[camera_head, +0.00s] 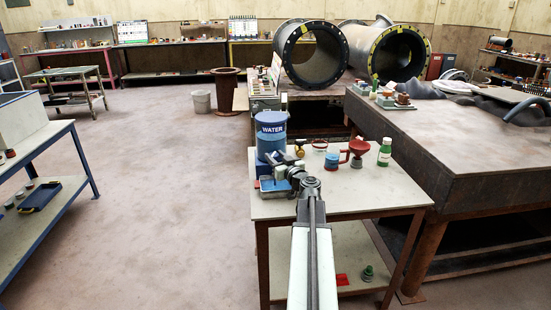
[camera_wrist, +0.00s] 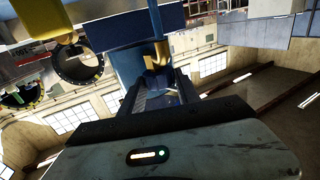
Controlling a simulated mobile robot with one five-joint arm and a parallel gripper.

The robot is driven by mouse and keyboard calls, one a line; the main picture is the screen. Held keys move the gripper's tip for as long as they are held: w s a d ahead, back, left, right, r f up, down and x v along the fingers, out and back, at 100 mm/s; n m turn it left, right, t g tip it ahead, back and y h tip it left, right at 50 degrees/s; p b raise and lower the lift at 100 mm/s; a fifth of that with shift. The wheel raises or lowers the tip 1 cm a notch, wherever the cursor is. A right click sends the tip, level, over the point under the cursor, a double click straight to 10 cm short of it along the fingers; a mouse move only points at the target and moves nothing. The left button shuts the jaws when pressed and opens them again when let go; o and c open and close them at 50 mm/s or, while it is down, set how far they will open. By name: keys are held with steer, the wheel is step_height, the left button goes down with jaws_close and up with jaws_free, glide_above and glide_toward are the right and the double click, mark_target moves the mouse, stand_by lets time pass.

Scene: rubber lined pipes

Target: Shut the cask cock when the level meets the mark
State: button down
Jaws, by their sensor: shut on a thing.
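The blue cask (camera_head: 271,136) marked WATER stands upright on the near bench, at its left back corner. A brass-coloured cock (camera_head: 300,148) shows at the cask's right side. My gripper (camera_head: 283,172) is at the front of the cask, low down. In the wrist view, which is tilted, my gripper (camera_wrist: 157,88) is shut on a brass piece (camera_wrist: 156,60) that looks like part of the cask cock. A blue rod runs from that piece. I cannot make out a liquid level or a mark.
The bench top (camera_head: 355,197) is clear at its front right. A red funnel (camera_head: 357,152), a blue-topped cup (camera_head: 332,161) and a green-capped bottle (camera_head: 384,153) stand right of the cask. A large brown table (camera_head: 460,130) borders the bench on the right.

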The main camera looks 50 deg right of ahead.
steer(key=m+g+h, duration=0.3)
steer(key=m+h, duration=0.1)
steer(key=h, duration=0.1)
steer(key=a+m+g+h, duration=0.1)
steer(key=m+g+h, duration=0.1)
steer(key=h, duration=0.1)
steer(key=shift+w+g, duration=0.3)
steer(key=shift+w, duration=0.1)
steer(key=m+g+h, duration=0.1)
steer(key=m+g, duration=0.1)
steer(key=m+g+h, duration=0.1)
steer(key=g, duration=0.1)
steer(key=shift+w+h, duration=0.25)
steer(key=shift+h, duration=0.05)
steer(key=shift+m+g+h, duration=0.6)
steer(key=shift+m+g, duration=0.7)
steer(key=shift+g, duration=0.4)
steer(key=c, duration=0.9)
jaws_free()
steer(key=shift+g, duration=0.3)
steer(key=a, duration=0.2)
steer(key=s+a, duration=0.1)
steer(key=a, duration=0.5)
steer(key=shift+s, duration=0.4)
